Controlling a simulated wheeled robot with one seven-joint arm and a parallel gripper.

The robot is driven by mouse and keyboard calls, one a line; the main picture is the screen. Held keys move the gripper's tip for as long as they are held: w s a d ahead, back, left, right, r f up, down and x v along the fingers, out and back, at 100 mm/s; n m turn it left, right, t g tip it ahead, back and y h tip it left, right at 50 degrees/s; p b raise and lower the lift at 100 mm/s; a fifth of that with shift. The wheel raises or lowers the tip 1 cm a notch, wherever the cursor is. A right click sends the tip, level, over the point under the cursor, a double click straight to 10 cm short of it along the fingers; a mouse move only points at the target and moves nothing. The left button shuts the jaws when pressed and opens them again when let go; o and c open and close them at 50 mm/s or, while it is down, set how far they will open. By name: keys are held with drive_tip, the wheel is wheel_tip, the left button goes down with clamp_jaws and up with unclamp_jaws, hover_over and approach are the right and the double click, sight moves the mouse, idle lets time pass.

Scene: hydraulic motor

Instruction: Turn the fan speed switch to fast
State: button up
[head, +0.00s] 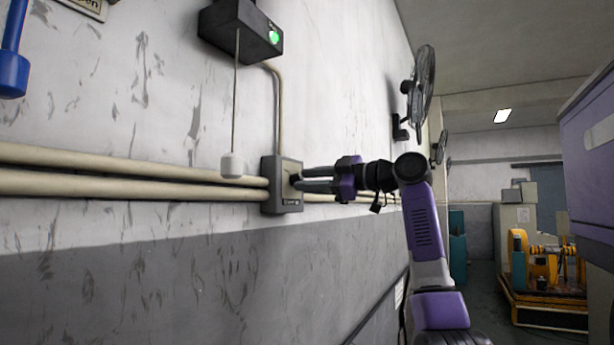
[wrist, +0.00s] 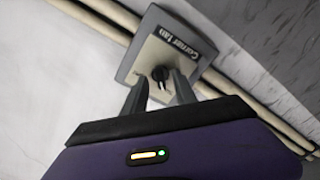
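The fan speed switch is a grey wall box (head: 286,198) with a light face. In the wrist view the box (wrist: 142,57) carries a label that reads as "Corner Fan" and a small black knob (wrist: 160,74) in its middle. My gripper (head: 299,181) reaches the box from the right in the head view, its fingertips at the face. In the wrist view my gripper (wrist: 160,82) is open, one finger on either side of the knob. Small gaps seem to show beside the knob; contact is unclear. The knob's speed marks cannot be read.
Pale pipes (head: 120,185) run along the wall to the box. A pull cord with a white end (head: 232,164) hangs left of it from a dark box with a green light (head: 240,28). A wall fan (head: 421,85) is beyond my arm. Yellow machinery (head: 540,270) stands far right.

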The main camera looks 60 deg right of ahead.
drive_tip(key=shift+w, duration=0.35)
clamp_jaws()
drive_tip(key=shift+m, duration=0.3)
drive_tip(key=shift+f+m+p, duration=0.1)
drive_tip(key=shift+m+p, duration=2.3)
drive_tip(key=shift+m, duration=6.2)
